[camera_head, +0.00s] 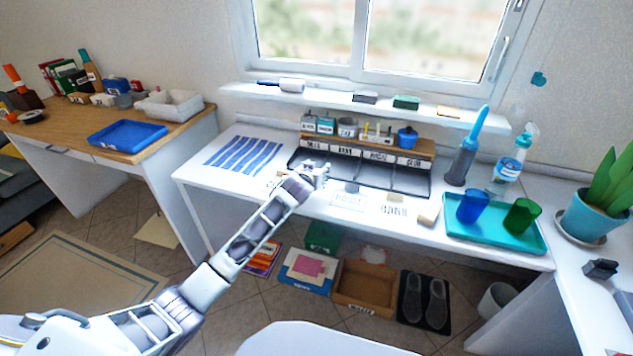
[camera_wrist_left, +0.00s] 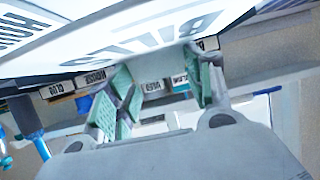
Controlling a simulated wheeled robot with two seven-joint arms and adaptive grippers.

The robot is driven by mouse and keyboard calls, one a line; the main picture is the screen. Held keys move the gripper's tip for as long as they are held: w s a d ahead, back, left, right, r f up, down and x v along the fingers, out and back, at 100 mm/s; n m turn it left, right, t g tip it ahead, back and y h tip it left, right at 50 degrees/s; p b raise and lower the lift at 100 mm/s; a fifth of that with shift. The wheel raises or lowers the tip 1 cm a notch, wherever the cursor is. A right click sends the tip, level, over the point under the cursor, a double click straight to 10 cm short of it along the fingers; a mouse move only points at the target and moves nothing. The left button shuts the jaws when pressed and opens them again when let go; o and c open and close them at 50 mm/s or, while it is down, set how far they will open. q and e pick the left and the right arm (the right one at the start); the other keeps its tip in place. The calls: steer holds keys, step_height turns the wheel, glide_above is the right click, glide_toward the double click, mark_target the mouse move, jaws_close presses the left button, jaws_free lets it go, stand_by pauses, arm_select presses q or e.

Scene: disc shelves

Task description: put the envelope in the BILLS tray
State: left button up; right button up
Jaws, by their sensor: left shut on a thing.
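My left gripper (camera_head: 318,172) is at the left front of the dark tray row, over the white desk. It is shut; its green pads (camera_wrist_left: 165,88) stand a little apart in the left wrist view, and the grip itself is hard to see. A white panel marked BILLS (camera_wrist_left: 165,35), upside down, fills the top of that view close to the pads; I take it to be the held envelope. The tray row (camera_head: 400,183) has several compartments under labels; the BILLS label (camera_head: 314,146) is the leftmost. My right gripper is not in view.
White pieces marked HOUSE (camera_head: 348,201) and BANK (camera_head: 394,211) lie on the desk before the trays. A teal tray (camera_head: 500,236) with cups stands right. A striped blue sheet (camera_head: 243,154) lies left. A small shelf with jars stands behind the labels.

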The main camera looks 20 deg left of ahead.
arm_select(q)
steer(key=shift+f, duration=0.1)
steer(key=shift+f, duration=0.5)
steer(key=shift+f+b, duration=0.35)
steer(key=shift+f, duration=1.5)
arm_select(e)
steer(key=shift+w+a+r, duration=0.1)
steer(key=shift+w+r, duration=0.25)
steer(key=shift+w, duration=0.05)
arm_select(q)
steer(key=o, duration=0.7)
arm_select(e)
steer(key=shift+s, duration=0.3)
